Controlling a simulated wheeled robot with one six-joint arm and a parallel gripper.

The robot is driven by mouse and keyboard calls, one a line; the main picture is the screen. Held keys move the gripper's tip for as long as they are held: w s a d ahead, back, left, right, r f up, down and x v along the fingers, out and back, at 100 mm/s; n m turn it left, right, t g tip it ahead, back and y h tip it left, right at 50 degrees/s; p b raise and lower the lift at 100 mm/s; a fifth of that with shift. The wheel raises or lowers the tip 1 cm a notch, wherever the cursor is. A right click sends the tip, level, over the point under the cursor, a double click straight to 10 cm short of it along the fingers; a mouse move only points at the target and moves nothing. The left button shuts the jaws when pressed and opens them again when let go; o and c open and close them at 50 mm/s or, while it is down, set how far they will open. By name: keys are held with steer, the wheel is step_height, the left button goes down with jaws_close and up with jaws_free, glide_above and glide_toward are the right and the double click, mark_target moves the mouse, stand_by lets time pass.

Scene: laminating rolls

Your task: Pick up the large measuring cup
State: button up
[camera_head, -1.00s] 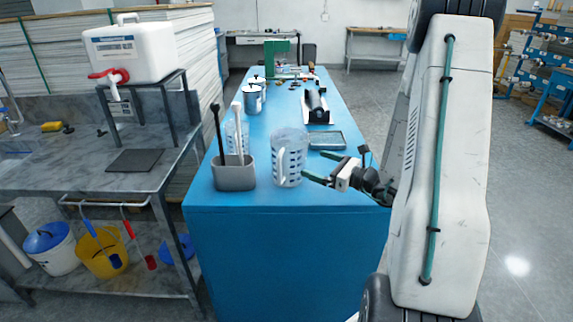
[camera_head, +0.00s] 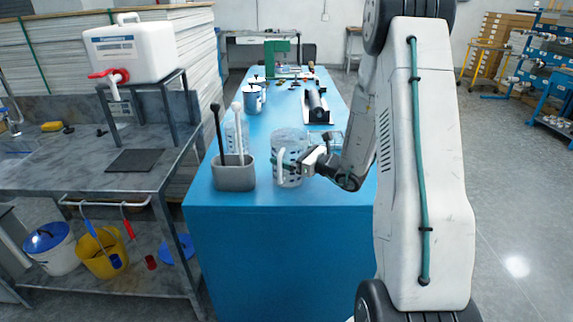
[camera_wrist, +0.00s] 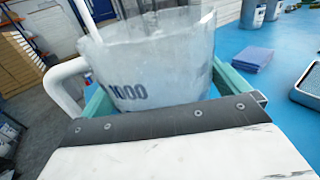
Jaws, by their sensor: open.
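The large measuring cup (camera_head: 288,172) stands upright near the front of the blue table (camera_head: 285,240). It is clear, with dark markings and a white handle. In the wrist view the cup (camera_wrist: 160,62) fills the upper middle, with "1000" on its wall and the handle at left. My gripper (camera_head: 292,163) is at the cup from the right in the head view. Its green fingers (camera_wrist: 165,88) lie one on each side of the cup, open around it. Whether they touch the wall cannot be told, and the fingertips are hidden behind the cup.
A grey holder (camera_head: 234,174) with a black and a white tool stands close left of the cup. A smaller clear cup (camera_head: 232,135) is behind it. A roller device (camera_head: 317,106) and metal pots (camera_head: 252,98) stand farther back. A blue cloth (camera_wrist: 252,58) lies beyond the cup.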

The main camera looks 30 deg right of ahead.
steer(key=c, duration=0.7)
